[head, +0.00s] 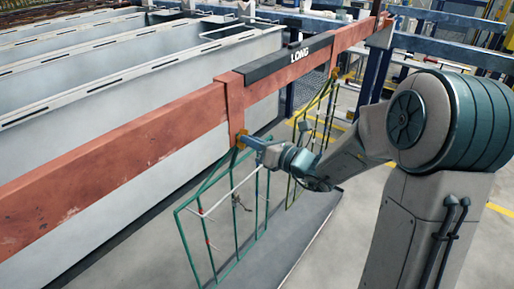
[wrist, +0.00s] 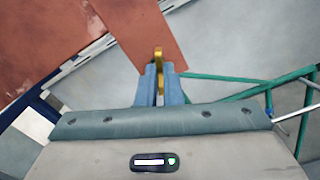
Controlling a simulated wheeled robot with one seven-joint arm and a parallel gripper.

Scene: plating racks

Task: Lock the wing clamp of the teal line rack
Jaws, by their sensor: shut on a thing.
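The teal line rack (head: 237,237) hangs below the red beam (head: 120,148) in the head view; part of its frame shows in the wrist view (wrist: 235,80). A yellow wing clamp (head: 241,139) sits at the lower end of the beam's hanger (head: 232,105), above the rack. In the wrist view the clamp (wrist: 158,55) stands between the blue fingertips of my gripper (wrist: 160,75). My gripper (head: 256,146) is shut on the clamp. The fingers hide the clamp's lower part, and I cannot tell whether it is locked.
A second rack, yellow-green (head: 322,118), hangs farther along the beam, beyond my arm. A black plate marked LONG (head: 291,57) lies along the beam. Grey open tanks (head: 130,80) stand behind it at the left. Floor is clear at the lower right (head: 335,250).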

